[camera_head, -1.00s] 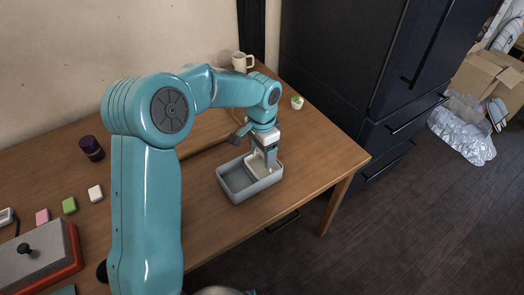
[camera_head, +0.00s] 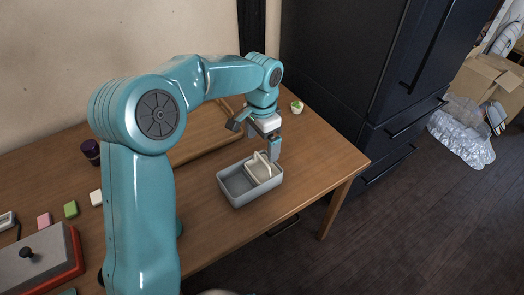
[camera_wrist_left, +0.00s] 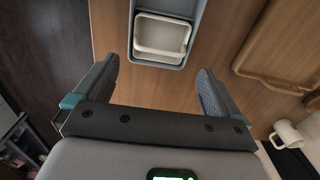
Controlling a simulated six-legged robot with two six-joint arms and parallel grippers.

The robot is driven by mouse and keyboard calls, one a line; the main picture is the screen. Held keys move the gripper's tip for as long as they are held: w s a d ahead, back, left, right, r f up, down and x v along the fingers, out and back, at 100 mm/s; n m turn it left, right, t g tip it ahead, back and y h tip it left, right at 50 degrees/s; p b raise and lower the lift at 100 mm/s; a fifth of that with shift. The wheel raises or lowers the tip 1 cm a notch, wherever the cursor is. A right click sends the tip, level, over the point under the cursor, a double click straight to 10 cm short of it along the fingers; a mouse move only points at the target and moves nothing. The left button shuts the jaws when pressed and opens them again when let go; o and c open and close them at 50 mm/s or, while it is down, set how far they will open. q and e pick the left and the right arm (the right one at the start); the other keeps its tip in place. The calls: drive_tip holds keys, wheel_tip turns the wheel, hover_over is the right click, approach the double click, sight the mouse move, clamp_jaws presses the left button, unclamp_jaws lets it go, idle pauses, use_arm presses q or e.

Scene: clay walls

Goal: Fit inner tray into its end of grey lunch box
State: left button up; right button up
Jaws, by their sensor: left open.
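The grey lunch box (camera_head: 237,198) stands on the wooden table; it also shows at the top of the left wrist view (camera_wrist_left: 143,62). The cream inner tray (camera_head: 259,174) is inside the right end of the box, and in the wrist view the tray (camera_wrist_left: 162,36) lies within the near end. In the head view part of its rim stands above the box rim; I cannot tell whether it is fully seated. My left gripper (camera_head: 274,153) is open and empty, above and beside the tray's end, apart from it. My right gripper is not in view.
A wooden tray (camera_wrist_left: 275,45) lies beside the box, and a cream mug (camera_wrist_left: 288,134) stands farther along. A small white pot with a green top (camera_head: 297,107) is near the dark cabinet. A red-edged box (camera_head: 40,262) and small blocks lie left. Table in front of the lunch box is clear.

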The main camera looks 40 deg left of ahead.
use_arm(q)
wheel_tip(320, 180, up, 6)
drive_tip(key=shift+f+p, duration=0.1)
drive_tip(key=shift+p, duration=0.2)
drive_tip(key=shift+s+f, duration=0.1)
idle(0.4)
